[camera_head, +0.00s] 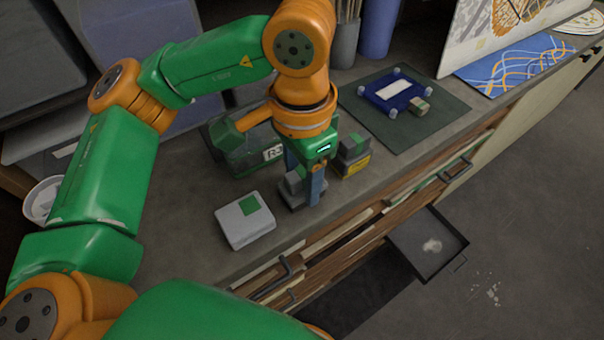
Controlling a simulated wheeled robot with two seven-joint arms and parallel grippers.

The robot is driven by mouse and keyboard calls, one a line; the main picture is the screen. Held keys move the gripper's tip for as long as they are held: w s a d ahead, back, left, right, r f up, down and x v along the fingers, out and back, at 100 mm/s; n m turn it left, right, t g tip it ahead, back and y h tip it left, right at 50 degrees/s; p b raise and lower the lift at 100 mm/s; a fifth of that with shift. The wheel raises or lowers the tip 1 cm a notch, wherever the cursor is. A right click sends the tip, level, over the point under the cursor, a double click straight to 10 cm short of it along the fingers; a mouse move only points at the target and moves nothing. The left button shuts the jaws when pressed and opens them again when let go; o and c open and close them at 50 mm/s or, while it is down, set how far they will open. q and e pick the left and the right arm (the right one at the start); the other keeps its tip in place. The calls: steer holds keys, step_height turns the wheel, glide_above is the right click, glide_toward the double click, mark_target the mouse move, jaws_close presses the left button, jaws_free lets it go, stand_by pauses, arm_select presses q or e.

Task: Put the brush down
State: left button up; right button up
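My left gripper (303,192) points down over the workbench, left of the middle of the view. A blue finger shows, and a grey block-like thing (292,188) is at or just behind the fingertips. I cannot tell whether the fingers are apart or closed on something. I cannot make out a brush in the gripper. A grey cup (345,44) at the back of the bench holds several upright thin sticks that look like brushes. My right gripper is not in view.
Near the gripper are a grey box with a green square (246,221), a dark-and-yellow box (353,157) and a greenish clear case (232,150). A green mat (440,123) bears a blue frame (378,100) and a small block (419,106). An open drawer (410,243) juts out below.

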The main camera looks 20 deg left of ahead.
mark_target(302, 172)
arm_select(q)
steer(key=o, duration=0.4)
steer(key=shift+r, duration=0.15)
step_height(302, 172, up, 12)
steer(key=p, duration=0.3)
